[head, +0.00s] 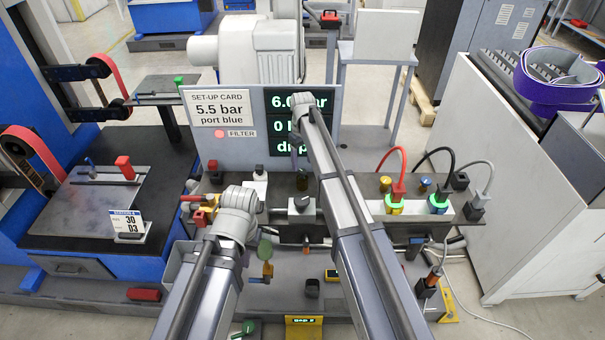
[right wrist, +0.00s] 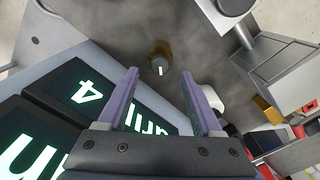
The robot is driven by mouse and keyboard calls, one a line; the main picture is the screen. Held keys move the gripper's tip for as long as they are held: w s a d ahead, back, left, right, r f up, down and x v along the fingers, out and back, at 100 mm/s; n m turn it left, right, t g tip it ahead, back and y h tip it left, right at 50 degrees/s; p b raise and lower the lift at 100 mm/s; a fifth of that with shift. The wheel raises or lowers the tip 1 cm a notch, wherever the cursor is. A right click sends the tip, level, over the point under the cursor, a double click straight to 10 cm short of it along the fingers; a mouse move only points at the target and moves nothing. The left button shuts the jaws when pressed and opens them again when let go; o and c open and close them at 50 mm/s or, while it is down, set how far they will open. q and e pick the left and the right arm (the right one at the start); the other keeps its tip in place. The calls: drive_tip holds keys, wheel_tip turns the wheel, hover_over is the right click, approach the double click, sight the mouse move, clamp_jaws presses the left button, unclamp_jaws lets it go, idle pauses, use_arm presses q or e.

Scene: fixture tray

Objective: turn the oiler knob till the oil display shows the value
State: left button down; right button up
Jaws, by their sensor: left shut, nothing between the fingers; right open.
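In the head view my right gripper (head: 299,163) hangs in front of the dark display (head: 284,140). Its lines start "6.0", "0" and "drip", partly covered by my arm. The right wrist view shows a rotated "4" on the display (right wrist: 82,95). My left gripper (head: 244,256) is shut and empty, low at the left.
A set-up card (head: 220,108) reads "5.5 bar port blue". A red filter lamp (head: 219,134) glows below it.

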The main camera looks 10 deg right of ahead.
sight(302, 171)
drive_tip(key=shift+f+b, duration=1.5)
drive_tip(key=shift+f, duration=0.5)
drive_tip(key=shift+c, duration=0.4)
clamp_jaws()
